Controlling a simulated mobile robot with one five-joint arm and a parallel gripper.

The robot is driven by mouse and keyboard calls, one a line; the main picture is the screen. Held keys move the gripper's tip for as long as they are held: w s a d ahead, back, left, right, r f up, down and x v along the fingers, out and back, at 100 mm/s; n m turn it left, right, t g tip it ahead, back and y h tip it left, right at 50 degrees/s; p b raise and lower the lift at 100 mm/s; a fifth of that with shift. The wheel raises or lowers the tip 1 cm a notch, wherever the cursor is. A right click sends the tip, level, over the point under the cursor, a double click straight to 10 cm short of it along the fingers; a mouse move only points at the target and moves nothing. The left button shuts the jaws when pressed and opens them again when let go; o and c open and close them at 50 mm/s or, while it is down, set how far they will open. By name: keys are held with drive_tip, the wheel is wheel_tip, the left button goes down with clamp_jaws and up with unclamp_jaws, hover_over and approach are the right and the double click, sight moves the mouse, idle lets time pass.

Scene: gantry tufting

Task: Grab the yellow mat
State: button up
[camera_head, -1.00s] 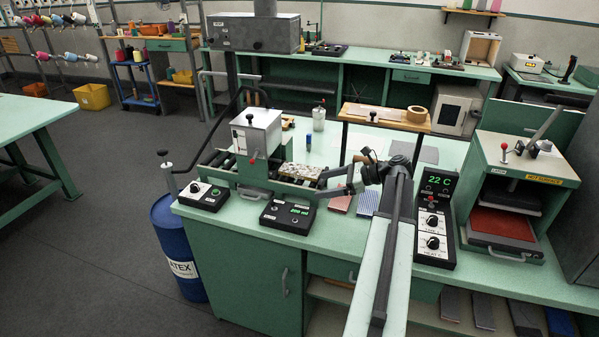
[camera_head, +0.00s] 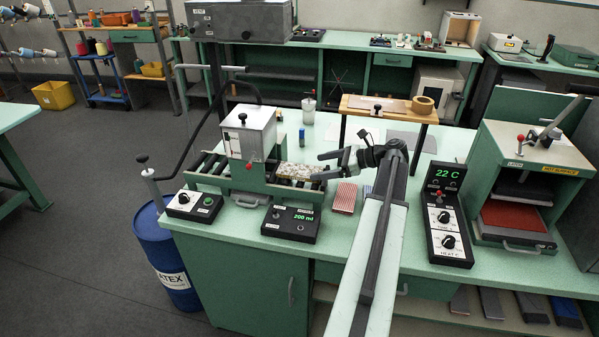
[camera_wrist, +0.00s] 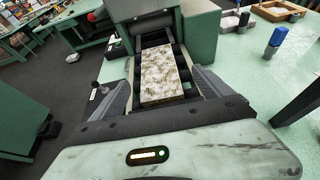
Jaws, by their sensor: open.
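A pale yellowish mat with grey-brown speckles (camera_head: 297,171) lies flat on the rollers of the green roller machine, at the right of its white-topped box. In the wrist view the mat (camera_wrist: 164,76) lies lengthwise straight ahead, partly between the dark fingers. My gripper (camera_head: 321,166) is open at the right end of the machine, with its fingers pointing left at the mat. In the wrist view my gripper (camera_wrist: 160,92) has one finger at each side of the mat's near end. I cannot tell whether either finger touches it.
A wooden shelf (camera_head: 388,108) stands behind my arm. A heater control (camera_head: 446,217) and a press (camera_head: 522,190) stand to the right. A red striped piece (camera_head: 345,197) lies near the gripper.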

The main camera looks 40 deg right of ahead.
sight(302, 170)
drive_tip(key=shift+x, duration=0.85)
drive_tip(key=b+x, duration=0.2)
drive_tip(key=x, duration=0.3)
drive_tip(key=shift+s+a, duration=0.1)
drive_tip(key=c, duration=1.5)
